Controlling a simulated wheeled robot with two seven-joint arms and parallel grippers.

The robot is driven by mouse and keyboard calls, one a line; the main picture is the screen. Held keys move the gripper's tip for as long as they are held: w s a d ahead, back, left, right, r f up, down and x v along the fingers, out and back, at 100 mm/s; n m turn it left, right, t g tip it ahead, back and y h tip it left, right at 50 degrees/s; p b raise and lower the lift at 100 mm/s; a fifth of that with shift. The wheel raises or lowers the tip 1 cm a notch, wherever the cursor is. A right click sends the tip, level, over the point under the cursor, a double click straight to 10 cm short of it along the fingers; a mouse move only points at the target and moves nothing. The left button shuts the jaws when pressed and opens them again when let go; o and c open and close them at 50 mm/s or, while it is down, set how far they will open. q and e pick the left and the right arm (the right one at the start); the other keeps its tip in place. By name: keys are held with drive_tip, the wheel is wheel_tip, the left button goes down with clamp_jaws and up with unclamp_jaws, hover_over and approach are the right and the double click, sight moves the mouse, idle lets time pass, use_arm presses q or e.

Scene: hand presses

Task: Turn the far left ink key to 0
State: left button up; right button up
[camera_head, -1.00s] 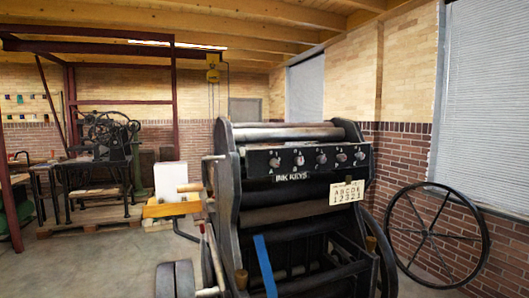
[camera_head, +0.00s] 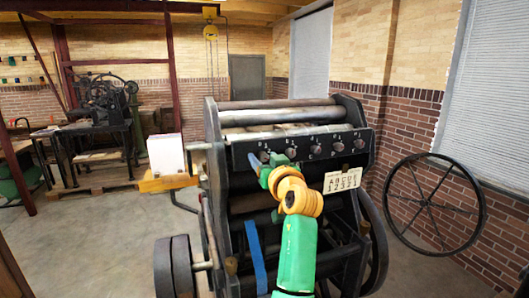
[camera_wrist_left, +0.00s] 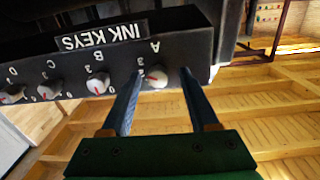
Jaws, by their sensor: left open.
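The press carries a black ink key panel (camera_head: 326,143) with a row of pale knobs. The far left ink key (camera_head: 264,156), marked A, is at the panel's left end. My left gripper (camera_head: 257,164) is right at this key, its green arm reaching up from the bottom. In the left wrist view, which is upside down, the key (camera_wrist_left: 156,77) lies between the two open blue fingers of the gripper (camera_wrist_left: 164,74).
Ink key B (camera_wrist_left: 98,83) and others sit in line beside key A. A card with letters and digits (camera_head: 342,181) hangs below the panel. A spoked wheel (camera_head: 435,204) stands at right, a yellow stand with white paper (camera_head: 166,154) at left.

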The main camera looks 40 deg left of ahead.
use_arm(q)
drive_tip(key=shift+w+d+f, duration=0.1)
drive_tip(key=shift+w, duration=0.05)
drive_tip(key=shift+c, duration=0.3)
clamp_jaws()
